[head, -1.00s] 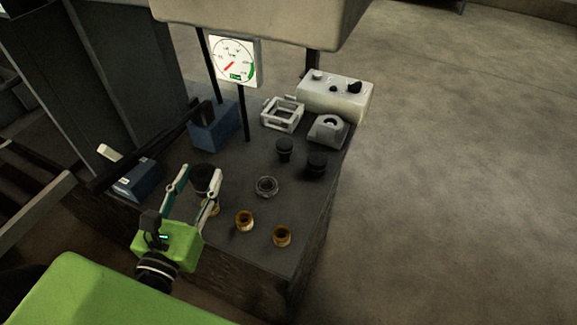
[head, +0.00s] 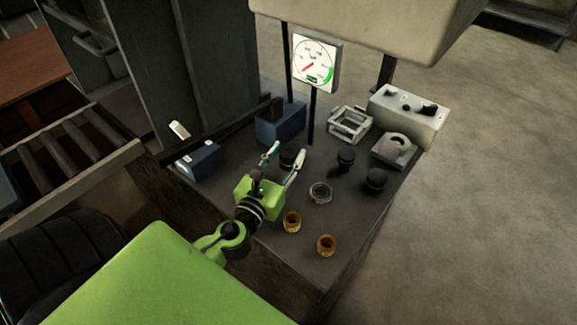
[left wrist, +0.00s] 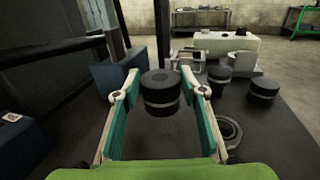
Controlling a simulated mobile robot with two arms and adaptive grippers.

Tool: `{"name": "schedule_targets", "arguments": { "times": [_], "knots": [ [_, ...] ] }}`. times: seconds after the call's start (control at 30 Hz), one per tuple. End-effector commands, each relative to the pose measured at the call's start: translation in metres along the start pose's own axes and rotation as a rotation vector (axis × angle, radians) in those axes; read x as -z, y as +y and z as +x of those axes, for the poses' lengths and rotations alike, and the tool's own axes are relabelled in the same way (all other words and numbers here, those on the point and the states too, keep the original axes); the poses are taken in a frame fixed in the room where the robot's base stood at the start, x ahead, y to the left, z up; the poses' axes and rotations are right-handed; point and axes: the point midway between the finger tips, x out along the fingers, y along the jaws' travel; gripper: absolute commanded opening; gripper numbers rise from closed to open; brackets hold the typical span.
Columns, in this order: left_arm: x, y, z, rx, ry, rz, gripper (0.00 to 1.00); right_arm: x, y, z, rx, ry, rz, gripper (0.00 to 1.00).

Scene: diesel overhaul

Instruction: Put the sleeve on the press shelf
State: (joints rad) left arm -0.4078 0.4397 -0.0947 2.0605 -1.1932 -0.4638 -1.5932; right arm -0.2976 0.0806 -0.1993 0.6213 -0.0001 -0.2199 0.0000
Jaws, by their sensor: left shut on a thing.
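My left gripper (head: 284,160) is shut on a black cylinder (left wrist: 160,92) with a pale band. It holds the cylinder between its fingertips above the dark work surface (head: 290,255). The cylinder also shows between the fingers in the head view (head: 291,157). It may be the sleeve; I cannot tell for sure. Two brass rings (head: 292,222) (head: 326,244) stand near the front edge. A grey ring (head: 320,191) lies right of the gripper. I cannot tell which surface is the press shelf. My right gripper is not in view.
Two black capped cylinders (head: 346,158) (head: 375,180) stand to the right. Behind them are a white open frame (head: 349,124), a pale block (head: 394,150) and a white box (head: 408,106). Blue boxes (head: 281,122) (head: 198,160) stand left. A gauge (head: 316,60) and thin posts rise at the back.

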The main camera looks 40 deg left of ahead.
Motion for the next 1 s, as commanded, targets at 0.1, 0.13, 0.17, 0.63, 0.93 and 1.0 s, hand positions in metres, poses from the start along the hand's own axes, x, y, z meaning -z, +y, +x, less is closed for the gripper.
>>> {"name": "schedule_targets", "arguments": {
  "times": [0.1, 0.13, 0.17, 0.63, 0.93, 1.0],
  "knots": [
    [0.008, -0.001, 0.008, 0.0, -0.003, -0.001, 0.07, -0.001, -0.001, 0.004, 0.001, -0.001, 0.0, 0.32],
    [0.012, -0.002, 0.011, -0.001, -0.002, -0.001, 0.07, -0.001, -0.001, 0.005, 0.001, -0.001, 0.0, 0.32],
    [0.019, -0.002, 0.011, -0.001, -0.001, 0.0, 0.07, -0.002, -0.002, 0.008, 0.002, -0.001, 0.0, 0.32],
    [0.041, -0.002, 0.01, 0.0, -0.001, 0.0, 0.07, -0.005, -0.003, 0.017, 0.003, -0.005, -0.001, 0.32],
    [0.051, -0.002, 0.009, 0.0, -0.001, 0.0, 0.07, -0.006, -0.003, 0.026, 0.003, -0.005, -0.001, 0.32],
    [0.053, -0.002, 0.009, 0.0, -0.001, 0.0, 0.07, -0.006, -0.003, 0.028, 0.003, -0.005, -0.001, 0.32]
  ]
}}
